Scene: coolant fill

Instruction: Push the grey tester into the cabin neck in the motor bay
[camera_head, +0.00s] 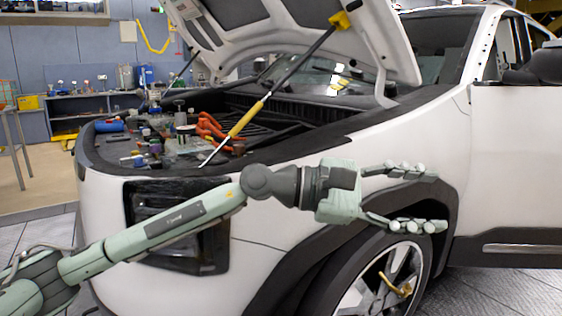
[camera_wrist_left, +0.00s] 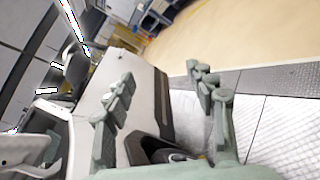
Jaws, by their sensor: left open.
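The motor bay (camera_head: 290,136) of the white car is open under the raised hood in the head view. Its left part is crowded with small grey, blue and dark parts. I cannot tell for sure which is the grey tester or which is the cabin neck. My left gripper (camera_head: 430,198) is open and empty, its fingers spread and pointing right. It is in front of the front fender above the wheel, to the right of and lower than the crowded part of the bay. It also shows open in the left wrist view (camera_wrist_left: 160,82). My right gripper is not in view.
The raised hood (camera_head: 370,35) overhangs the bay, with a yellow-and-black prop rod (camera_head: 248,117) slanting across its front. Orange hoses (camera_head: 212,128) lie in the bay. A workbench (camera_head: 85,100) stands at the back left.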

